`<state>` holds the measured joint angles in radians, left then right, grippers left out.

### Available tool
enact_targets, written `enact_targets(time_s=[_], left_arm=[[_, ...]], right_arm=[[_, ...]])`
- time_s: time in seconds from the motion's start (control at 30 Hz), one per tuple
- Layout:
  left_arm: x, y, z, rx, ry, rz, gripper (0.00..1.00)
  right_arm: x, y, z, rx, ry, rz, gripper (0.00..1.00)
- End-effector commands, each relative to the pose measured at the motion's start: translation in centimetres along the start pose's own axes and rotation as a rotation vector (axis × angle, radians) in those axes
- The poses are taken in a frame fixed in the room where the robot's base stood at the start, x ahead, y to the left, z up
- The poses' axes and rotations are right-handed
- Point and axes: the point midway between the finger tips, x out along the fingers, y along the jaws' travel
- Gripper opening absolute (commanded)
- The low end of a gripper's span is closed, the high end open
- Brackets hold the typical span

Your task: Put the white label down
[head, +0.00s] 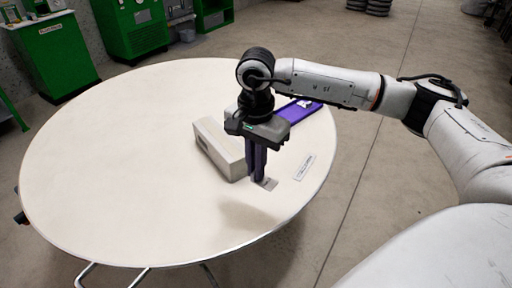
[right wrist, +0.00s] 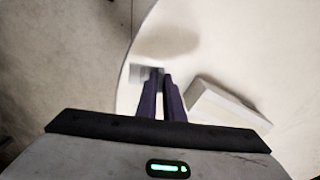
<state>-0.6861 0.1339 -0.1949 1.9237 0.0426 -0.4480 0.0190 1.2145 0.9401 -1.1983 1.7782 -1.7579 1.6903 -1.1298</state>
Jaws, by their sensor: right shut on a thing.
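My right gripper (head: 258,181) points straight down at the right part of the round table, its dark fingers closed together. A small flat grey-white label (head: 269,184) shows at its fingertips, and the gripper is shut on it. The label also shows at the fingertips in the right wrist view (right wrist: 147,72). I cannot tell whether the label touches the table (head: 110,150). A second flat white label with dark print (head: 304,168) lies on the table just right of the gripper. My left gripper is not in view.
A pale box (head: 218,150) stands close left of the right gripper. A purple flat thing (head: 297,110) with a small white piece on it lies behind the gripper. The table's left and front are clear. Green cabinets (head: 130,27) stand beyond the table.

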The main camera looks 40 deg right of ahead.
Motion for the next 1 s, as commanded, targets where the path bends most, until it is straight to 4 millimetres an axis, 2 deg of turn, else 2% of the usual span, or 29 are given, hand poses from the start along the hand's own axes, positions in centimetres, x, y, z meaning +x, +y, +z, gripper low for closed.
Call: enact_targets(time_s=[0.4, 0.7, 0.77, 1.0], left_arm=[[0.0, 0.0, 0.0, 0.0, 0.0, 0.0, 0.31], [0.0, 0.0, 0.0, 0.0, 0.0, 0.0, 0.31], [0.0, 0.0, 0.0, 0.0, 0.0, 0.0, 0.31], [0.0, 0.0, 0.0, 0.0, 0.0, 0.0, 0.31]], right_arm=[[7.7, 5.7, 7.3, -0.757, -0.005, 0.004, 0.0], [12.0, 8.8, 11.3, -1.194, -0.004, 0.002, 0.0], [12.4, 9.0, 11.8, -1.24, -0.002, 0.0, 0.0], [12.3, 8.7, 12.1, -1.242, -0.002, -0.007, 0.0]])
